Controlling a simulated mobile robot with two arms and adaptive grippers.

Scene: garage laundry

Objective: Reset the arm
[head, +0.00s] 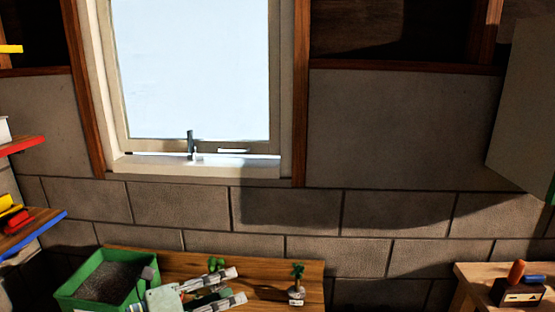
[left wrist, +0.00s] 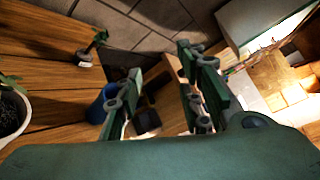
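My left gripper (head: 237,286) is over the wooden table (head: 262,267) at the bottom of the head view, to the right of the green bin. Its two fingers are apart. The left wrist view also shows the left gripper (left wrist: 160,72) with a wide gap between its fingers and nothing held in it. My right gripper is in neither view.
A green bin (head: 68,296) with dark contents stands on the table. A small potted plant (head: 297,290) stands right of the gripper. The left wrist view shows a blue cup (left wrist: 97,108) near one finger. A second table (head: 470,271) is at right.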

